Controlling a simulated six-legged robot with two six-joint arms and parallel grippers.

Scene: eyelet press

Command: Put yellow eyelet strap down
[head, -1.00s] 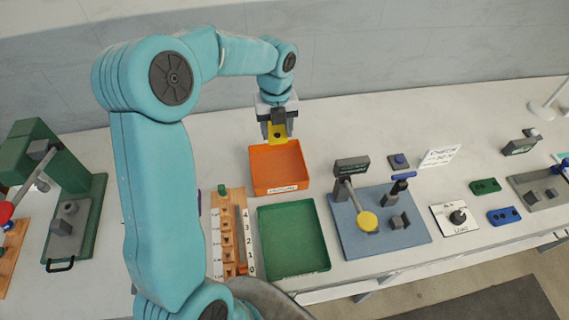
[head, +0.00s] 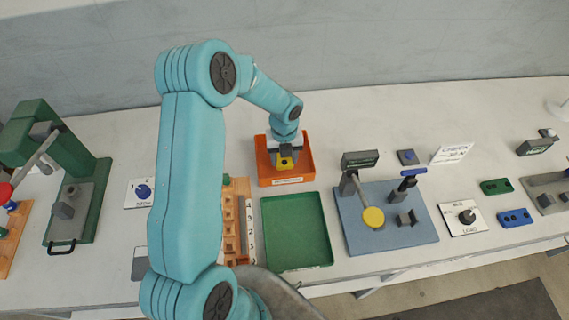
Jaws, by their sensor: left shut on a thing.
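My left gripper (head: 286,154) is shut on the yellow eyelet strap (head: 286,163). The strap hangs below the fingers with a dark hole showing in it. Gripper and strap are over the orange tray (head: 307,174), low and within its outline. I cannot tell whether the strap touches the tray floor. My right gripper is not in view.
An empty green tray (head: 297,232) lies in front of the orange one. A wooden rack (head: 238,215) stands at its left. A blue-based press (head: 385,218) with a yellow-knobbed lever stands to the right. A green press (head: 75,185) stands far left.

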